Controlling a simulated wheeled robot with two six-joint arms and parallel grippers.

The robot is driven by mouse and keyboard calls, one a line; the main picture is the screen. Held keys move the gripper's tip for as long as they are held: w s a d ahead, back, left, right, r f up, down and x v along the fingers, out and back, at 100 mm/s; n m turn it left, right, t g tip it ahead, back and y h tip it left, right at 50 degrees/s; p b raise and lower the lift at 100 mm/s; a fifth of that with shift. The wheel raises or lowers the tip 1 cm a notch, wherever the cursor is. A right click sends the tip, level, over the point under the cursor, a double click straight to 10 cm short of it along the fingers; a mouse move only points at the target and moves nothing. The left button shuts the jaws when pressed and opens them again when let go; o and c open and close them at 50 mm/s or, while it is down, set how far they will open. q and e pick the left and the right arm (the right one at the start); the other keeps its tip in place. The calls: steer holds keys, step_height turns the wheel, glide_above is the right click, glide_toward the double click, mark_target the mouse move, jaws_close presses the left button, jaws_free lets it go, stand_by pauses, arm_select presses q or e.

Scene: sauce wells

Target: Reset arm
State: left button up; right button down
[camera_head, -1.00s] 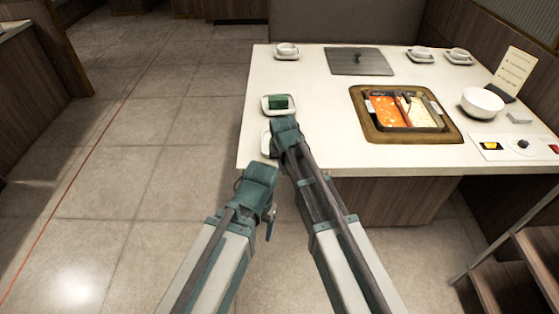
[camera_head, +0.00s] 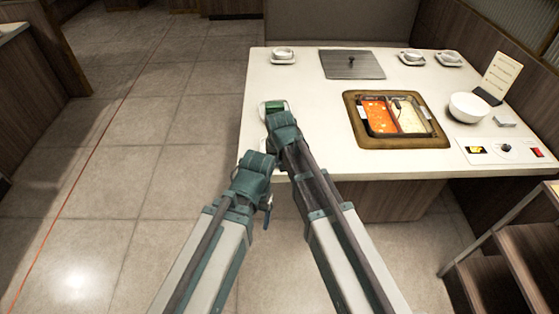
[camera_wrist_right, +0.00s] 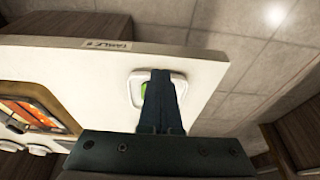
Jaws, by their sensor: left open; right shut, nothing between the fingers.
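My left gripper (camera_head: 267,210) points down beyond the end of the left arm, in front of the table's near left corner. It is small and mostly hidden behind my own wrist, with nothing seen in it. My right arm reaches over the table's left edge, and its wrist hides the right gripper in the head view. In the right wrist view, the right gripper (camera_wrist_right: 160,95) is shut and empty. It is in front of a white saucer (camera_wrist_right: 134,92) with a green item, partly hiding both. I cannot tell its height above them.
The white table (camera_head: 310,110) bears a two-part pot (camera_head: 397,132) with red and pale broth and a dark utensil. A green block (camera_head: 275,106) lies on the left saucer. Floor at left is clear.

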steer(key=s+d+n+g, duration=0.2)
steer(key=s, duration=0.8)
steer(key=s+d+n+g+h, duration=0.1)
steer(key=s+d, duration=0.1)
steer(key=s, duration=0.8)
steer(key=shift+s+d+f+n+g, duration=0.2)
steer(key=shift+s+n+g, duration=0.1)
steer(key=shift+n+g, duration=0.1)
